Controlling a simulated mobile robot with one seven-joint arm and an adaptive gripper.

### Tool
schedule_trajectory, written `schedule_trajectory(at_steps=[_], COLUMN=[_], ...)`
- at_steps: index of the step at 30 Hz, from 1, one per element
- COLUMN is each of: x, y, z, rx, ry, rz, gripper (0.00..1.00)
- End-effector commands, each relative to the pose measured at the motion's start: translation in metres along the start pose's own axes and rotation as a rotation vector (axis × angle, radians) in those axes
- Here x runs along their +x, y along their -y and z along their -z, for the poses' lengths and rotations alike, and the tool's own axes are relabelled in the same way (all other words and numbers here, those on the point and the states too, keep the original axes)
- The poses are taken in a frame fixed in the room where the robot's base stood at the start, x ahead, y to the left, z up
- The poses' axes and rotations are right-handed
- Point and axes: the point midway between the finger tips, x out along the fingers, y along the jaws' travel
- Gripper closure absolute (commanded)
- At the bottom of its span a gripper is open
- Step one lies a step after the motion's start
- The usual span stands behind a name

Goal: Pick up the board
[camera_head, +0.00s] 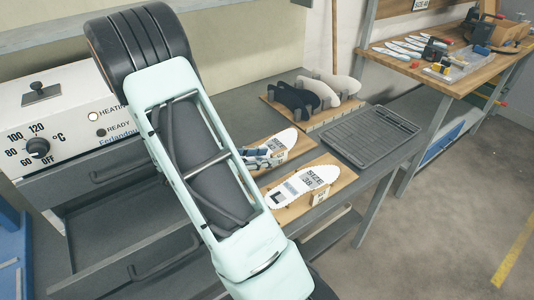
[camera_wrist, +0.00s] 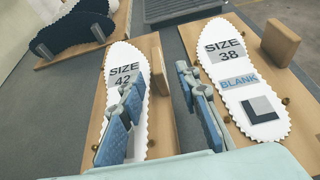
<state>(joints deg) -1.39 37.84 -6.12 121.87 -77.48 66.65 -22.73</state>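Two wooden boards with white insole shapes lie side by side on the grey bench. The left one in the wrist view, a board (camera_wrist: 159,130), carries a "SIZE 42" insole (camera_wrist: 122,62). The right one, a board (camera_wrist: 209,124), carries a "SIZE 38 BLANK" insole (camera_wrist: 240,75) and also shows in the head view (camera_head: 340,173). My gripper (camera_wrist: 160,108) is open, with blue-padded fingers apart. Its left finger covers part of the size 42 insole; its right finger is over the gap beside the size 38 board. Contact cannot be told. My arm hides much of the head view.
Upright wooden blocks stand on the boards, one (camera_wrist: 160,65) beside the size 42 insole. A rack of dark and pale insoles (camera_head: 318,90) stands behind. A grey tray (camera_head: 368,135) lies right. A heater box (camera_head: 55,120) is left, and another table (camera_head: 440,60) far right.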

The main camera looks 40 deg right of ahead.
Motion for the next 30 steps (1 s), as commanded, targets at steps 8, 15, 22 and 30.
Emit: schedule_trajectory(at_steps=[8,15,22,30], x=[0.026,0.058,0.063,0.062], y=[0.0,-0.002,-0.002,-0.002], z=[-0.001,-0.001,-0.001,-0.001], rx=[0.002,0.002,0.003,0.003], ry=[-0.001,-0.002,-0.002,-0.001], rz=[0.003,0.0,-0.001,-0.001], gripper=[0.7,0.7,0.7,0.93])
